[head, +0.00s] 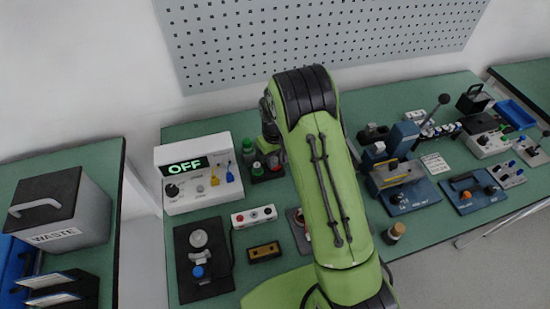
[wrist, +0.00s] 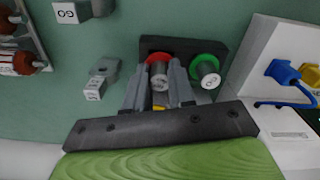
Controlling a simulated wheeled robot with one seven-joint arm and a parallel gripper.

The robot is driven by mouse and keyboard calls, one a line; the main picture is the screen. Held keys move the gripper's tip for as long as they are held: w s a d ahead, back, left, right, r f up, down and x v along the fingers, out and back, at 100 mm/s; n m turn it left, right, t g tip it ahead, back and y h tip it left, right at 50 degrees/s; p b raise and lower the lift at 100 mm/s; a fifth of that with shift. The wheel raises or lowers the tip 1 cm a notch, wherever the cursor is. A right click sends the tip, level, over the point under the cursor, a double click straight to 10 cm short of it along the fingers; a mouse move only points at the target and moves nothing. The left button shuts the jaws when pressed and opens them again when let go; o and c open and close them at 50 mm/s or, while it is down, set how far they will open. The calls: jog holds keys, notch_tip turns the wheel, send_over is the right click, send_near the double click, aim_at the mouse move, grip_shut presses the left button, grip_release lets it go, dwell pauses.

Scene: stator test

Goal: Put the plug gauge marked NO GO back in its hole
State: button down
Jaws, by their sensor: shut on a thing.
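My gripper (wrist: 160,88) is shut on a grey plug gauge with a red collar (wrist: 158,58) in the wrist view. The end mark of this gauge is too small to read. It is over a dark block (wrist: 185,46); I cannot tell whether it is in a hole or just above one. A second gauge with a green collar (wrist: 208,68) stands beside it on the right, apart from my fingers. In the head view the block (head: 266,175) is partly hidden by my arm, with green parts showing at it.
A white box with an OFF display (head: 190,168) stands left of the block. In the wrist view, blue and yellow plugs (wrist: 285,72) are at the right, and a grey piece with a GO label (wrist: 66,13) and another grey piece (wrist: 97,85) lie to the left.

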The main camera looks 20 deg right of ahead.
jog(key=shift+f, duration=0.4)
jog(key=c, duration=0.9)
grip_release()
jog(key=shift+r, duration=0.1)
notch_tip(320, 180, up, 16)
jog(key=shift+f+p, duration=0.15)
jog(key=shift+p, duration=0.8)
